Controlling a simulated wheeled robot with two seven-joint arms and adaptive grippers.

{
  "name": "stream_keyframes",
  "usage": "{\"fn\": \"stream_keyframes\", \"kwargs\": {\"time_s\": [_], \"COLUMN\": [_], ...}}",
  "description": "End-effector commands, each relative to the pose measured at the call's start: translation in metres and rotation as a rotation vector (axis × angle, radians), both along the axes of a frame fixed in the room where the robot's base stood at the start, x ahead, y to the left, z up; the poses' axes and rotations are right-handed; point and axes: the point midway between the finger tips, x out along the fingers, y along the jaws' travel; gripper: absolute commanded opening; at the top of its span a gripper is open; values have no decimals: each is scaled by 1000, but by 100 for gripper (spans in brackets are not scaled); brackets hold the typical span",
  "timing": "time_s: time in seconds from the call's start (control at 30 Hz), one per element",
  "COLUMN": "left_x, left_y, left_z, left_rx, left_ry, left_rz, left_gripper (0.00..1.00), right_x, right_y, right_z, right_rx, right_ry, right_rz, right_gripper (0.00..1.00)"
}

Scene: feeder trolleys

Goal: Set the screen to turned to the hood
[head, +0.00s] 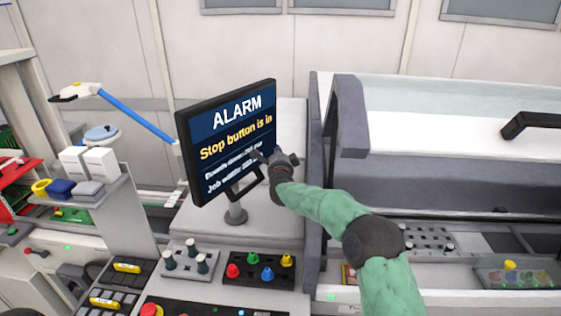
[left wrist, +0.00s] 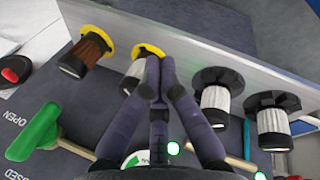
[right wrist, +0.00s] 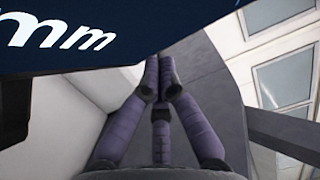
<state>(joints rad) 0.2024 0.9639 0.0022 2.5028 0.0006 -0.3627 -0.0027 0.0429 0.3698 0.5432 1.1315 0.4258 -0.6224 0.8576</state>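The screen (head: 205,170) is a black-framed monitor on a short round post atop the grey machine housing. It shows "ALARM" and faces forward, slightly to the right. A dark loop handle (head: 247,187) hangs at its lower edge. My right gripper (head: 262,158) is at the screen's lower right, by the handle; I cannot tell whether it touches. In the right wrist view its fingers (right wrist: 159,62) are together with nothing seen between them, and the screen (right wrist: 100,40) fills the upper left. My left gripper (left wrist: 159,65) is shut, in front of a row of knobs, outside the head view.
The hood (head: 450,140) with its dark frame and handle stands right of the screen. A green lever (left wrist: 40,132) is near my left gripper.

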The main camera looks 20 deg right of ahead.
Motion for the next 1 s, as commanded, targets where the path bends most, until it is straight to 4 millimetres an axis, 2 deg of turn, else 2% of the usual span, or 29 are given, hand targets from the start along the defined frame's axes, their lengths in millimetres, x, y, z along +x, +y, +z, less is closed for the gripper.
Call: {"fn": "stream_keyframes", "kwargs": {"time_s": [0.27, 0.43, 1.0], "left_x": [0, 0, 0], "left_y": [0, 0, 0], "left_z": [0, 0, 0], "left_rx": [0, 0, 0], "left_ry": [0, 0, 1], "left_rz": [0, 0, 0], "left_gripper": [0, 0, 0], "right_x": [-1, -12, -93], "right_y": [0, 4, 29], "right_z": [1, 1, 2], "right_rx": [0, -1, -1], "right_ry": [-1, -1, -2], "right_rz": [-1, 0, 1], "right_gripper": [0, 0, 0]}}
